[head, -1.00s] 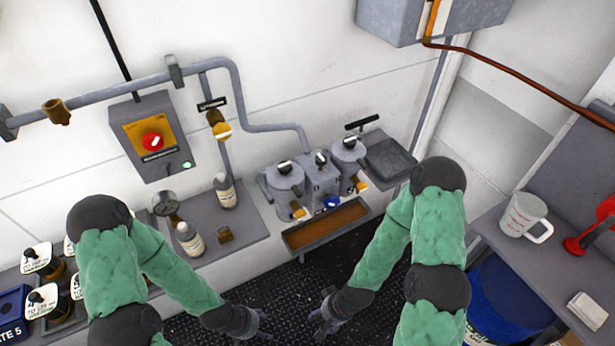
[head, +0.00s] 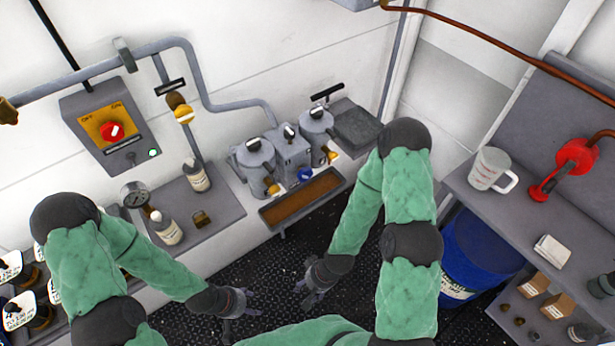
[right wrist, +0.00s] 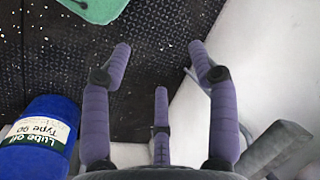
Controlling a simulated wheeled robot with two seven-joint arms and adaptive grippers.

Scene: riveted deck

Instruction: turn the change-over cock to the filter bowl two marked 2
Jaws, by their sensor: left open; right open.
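The twin filter unit stands against the wall in the head view. It has a left grey bowl (head: 254,156), a right grey bowl (head: 316,124) and a middle block (head: 290,148) with a black-and-white lever on top, which looks like the change-over cock. The bowl numbers are too small to read. My left gripper (head: 240,312) is open and empty, low in front of the unit. My right gripper (head: 307,292) is open and empty, below and in front of the drip tray (head: 330,184). In the right wrist view its spread fingers (right wrist: 160,75) hang over the dark deck.
A panel with a red knob (head: 111,131) is on the wall at left. A shelf with bottles (head: 168,228) stands beside the unit. At right are a bench with a white mug (head: 490,168), a red hand pump (head: 575,158) and a blue drum (head: 482,247). The deck between is clear.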

